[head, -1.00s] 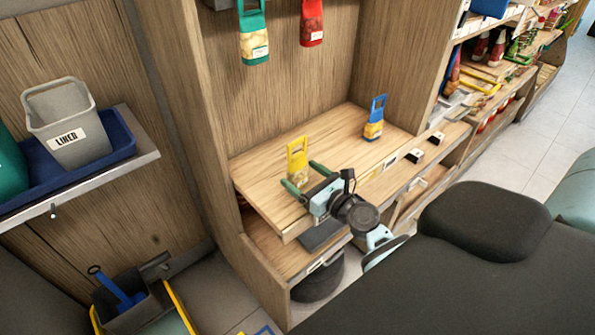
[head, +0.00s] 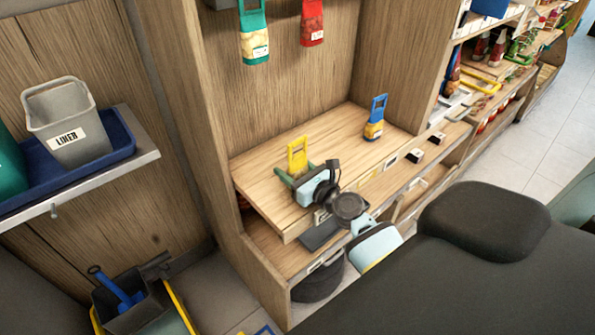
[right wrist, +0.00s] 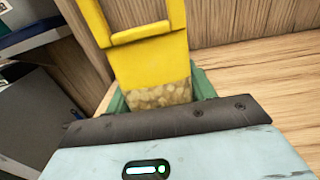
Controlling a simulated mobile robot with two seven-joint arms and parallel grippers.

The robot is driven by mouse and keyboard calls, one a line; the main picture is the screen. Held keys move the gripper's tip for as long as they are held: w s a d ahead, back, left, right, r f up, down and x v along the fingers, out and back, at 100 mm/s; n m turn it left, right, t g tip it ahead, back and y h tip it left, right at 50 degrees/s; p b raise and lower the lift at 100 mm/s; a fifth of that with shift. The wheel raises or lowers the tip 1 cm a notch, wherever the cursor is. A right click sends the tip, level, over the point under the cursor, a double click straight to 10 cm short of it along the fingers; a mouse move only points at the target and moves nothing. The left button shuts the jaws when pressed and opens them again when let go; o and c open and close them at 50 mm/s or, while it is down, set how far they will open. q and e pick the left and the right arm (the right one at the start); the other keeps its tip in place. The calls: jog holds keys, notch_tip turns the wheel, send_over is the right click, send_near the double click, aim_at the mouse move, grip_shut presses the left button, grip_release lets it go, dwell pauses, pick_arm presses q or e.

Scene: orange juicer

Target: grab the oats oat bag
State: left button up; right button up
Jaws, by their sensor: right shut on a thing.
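A yellow bag with a handle cutout and a clear lower part stands on the wooden shelf (head: 345,135) in the head view (head: 297,153). It also fills the upper middle of the right wrist view (right wrist: 150,62), where pale contents show in its lower part. My right gripper (head: 296,170) has its green fingers on either side of the bag's lower part and is shut on it. The bag looks upright. Its lower front is hidden by the gripper in the head view, and I cannot read a label on it.
A blue-topped bag (head: 375,118) stands farther right on the same shelf. A green bag (head: 254,32) and a red bag (head: 312,22) hang above. A wooden side panel (head: 195,110) rises to the left. The shelf between the yellow and blue bags is clear.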

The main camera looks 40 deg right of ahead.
aim_at(299, 161)
jog(key=shift+r, duration=0.1)
